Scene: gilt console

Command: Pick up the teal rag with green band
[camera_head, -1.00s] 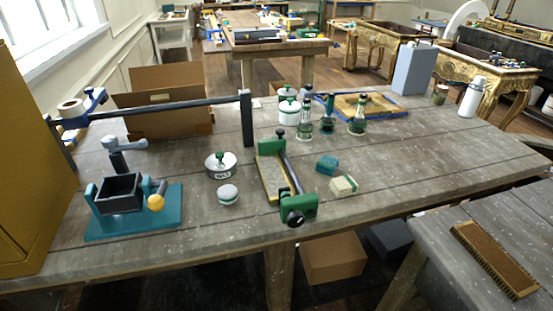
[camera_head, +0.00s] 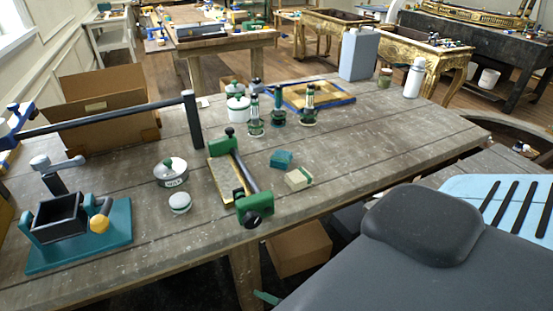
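A small teal folded block (camera_head: 281,159), which looks like the rag, lies on the grey wooden workbench (camera_head: 370,140), right of the green clamp frame. I cannot make out its green band clearly at this size. A cream block with a green end (camera_head: 298,178) lies just in front of it, close by. Neither gripper shows in the head view, and nothing is seen touching the teal block.
The green and black clamp frame (camera_head: 240,185) stands left of the teal block. Jars and green-based tools (camera_head: 278,110) stand behind it. A white lidded tin (camera_head: 171,172) is farther left. Bench right of the blocks is clear. A large dark shape blocks the lower right.

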